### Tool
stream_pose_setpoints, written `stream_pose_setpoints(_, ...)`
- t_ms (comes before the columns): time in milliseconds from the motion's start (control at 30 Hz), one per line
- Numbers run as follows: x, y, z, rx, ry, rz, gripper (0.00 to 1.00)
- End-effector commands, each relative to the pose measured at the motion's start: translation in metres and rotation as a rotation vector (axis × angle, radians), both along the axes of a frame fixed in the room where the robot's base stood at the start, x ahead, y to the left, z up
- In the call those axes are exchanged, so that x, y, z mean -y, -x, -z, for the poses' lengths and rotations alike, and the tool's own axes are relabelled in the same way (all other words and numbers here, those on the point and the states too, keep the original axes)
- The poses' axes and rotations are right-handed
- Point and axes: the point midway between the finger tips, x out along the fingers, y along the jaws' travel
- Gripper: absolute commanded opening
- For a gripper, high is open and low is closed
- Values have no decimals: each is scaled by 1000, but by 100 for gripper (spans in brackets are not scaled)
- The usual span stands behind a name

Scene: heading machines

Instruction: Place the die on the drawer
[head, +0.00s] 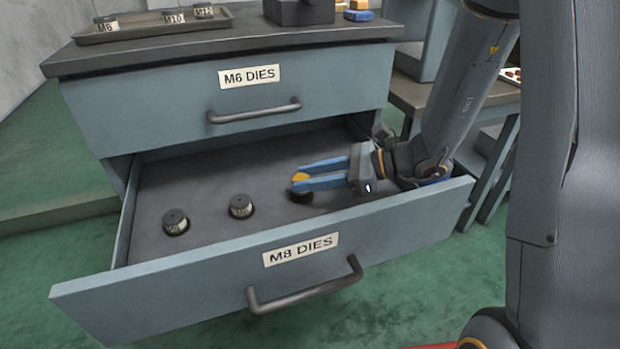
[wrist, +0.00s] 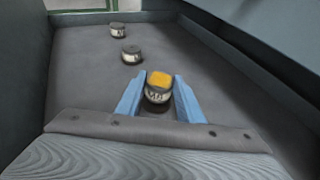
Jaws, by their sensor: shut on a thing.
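My gripper (head: 300,182) has its blue fingers inside the open lower drawer, labelled M8 DIES (head: 150,296). In the wrist view the fingers are shut around a die (wrist: 157,94) with an orange top and a light label on its side. The head view shows its orange top (head: 300,177) between the fingertips, with a dark shadow just below. It is low over the drawer floor; I cannot tell whether it touches it. Two dark-topped dies, one at the left (head: 176,222) and one nearer the middle (head: 241,206), stand upright on the drawer floor.
The upper drawer, labelled M6 DIES (head: 160,107), is closed. A tray (head: 150,29) with labelled dies and a dark block (head: 298,12) stand on the cabinet top. A side bench (head: 425,97) is at the right. The drawer floor is bare around the dies.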

Motion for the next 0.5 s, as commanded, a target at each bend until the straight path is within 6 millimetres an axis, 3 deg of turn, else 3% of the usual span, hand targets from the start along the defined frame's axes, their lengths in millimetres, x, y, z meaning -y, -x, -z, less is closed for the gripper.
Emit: stream_pose_setpoints(500, 0, 0, 10, -1, -1, 0, 0)
